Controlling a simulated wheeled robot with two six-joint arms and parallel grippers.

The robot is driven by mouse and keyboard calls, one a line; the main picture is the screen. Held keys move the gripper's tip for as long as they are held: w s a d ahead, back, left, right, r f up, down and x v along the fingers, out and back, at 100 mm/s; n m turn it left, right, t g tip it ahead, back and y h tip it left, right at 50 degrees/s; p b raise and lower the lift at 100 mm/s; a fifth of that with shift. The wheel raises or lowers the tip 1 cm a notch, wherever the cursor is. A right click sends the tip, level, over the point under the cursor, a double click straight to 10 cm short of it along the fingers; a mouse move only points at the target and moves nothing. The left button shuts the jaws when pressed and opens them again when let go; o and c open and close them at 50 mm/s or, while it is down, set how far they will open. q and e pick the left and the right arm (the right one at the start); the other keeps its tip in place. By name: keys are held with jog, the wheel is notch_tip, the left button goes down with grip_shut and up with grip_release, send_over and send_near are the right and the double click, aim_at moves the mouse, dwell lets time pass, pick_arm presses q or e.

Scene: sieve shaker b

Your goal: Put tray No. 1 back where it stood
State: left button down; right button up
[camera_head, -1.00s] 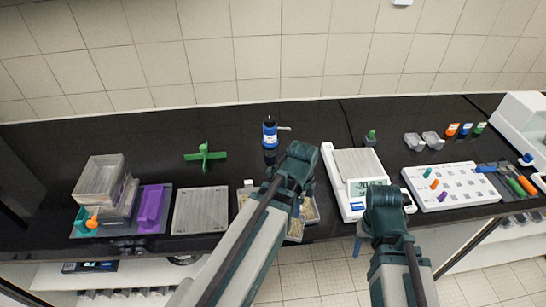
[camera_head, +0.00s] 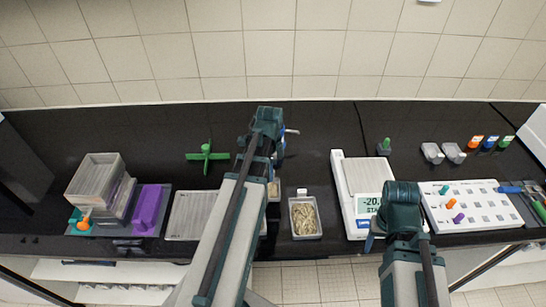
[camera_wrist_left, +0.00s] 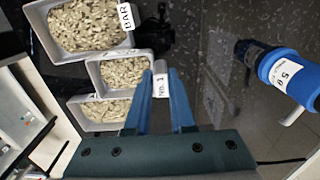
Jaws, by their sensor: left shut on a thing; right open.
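My left gripper (camera_wrist_left: 162,100) is shut on the small tab labelled No. 1 of tray No. 1 (camera_wrist_left: 122,76), a pale tray filled with seeds. In the left wrist view it lies between the tray labelled BAR (camera_wrist_left: 92,27) and another seed tray (camera_wrist_left: 104,111), close beside both. Whether tray No. 1 touches the counter I cannot tell. In the head view my left arm hides most of it and the left gripper. The BAR tray (camera_head: 305,218) stands clear to the right of that arm. My right gripper (camera_head: 372,238) is open and empty at the balance's front edge.
A blue bottle (camera_wrist_left: 290,75) stands just behind the left gripper. A balance (camera_head: 350,215) stands right of the trays, then a white peg board (camera_head: 475,222). A green cross-shaped piece (camera_head: 206,156), a flat grey plate (camera_head: 190,213) and stacked boxes (camera_head: 95,180) are left.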

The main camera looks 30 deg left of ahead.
pick_arm(q)
jog(key=w+a, duration=0.1)
jog(key=w, duration=0.2)
jog(key=w+a, duration=0.2)
jog(key=w, duration=0.2)
jog(key=w+a+f+b, duration=0.1)
jog(key=w+a, duration=0.1)
jog(key=w, duration=0.2)
jog(key=shift+a+f, duration=0.1)
jog(key=shift+a, duration=0.1)
jog(key=f+b, duration=0.2)
jog(key=f, duration=0.1)
jog(key=shift+w+a+b, duration=0.2)
jog(key=shift+w+b, duration=0.15)
jog(key=shift+b, duration=0.05)
jog(key=shift+f+b, duration=0.3)
jog(key=shift+b, duration=0.1)
jog(key=shift+f, duration=0.15)
jog(key=c, duration=0.8)
grip_release()
jog(key=shift+o, duration=0.2)
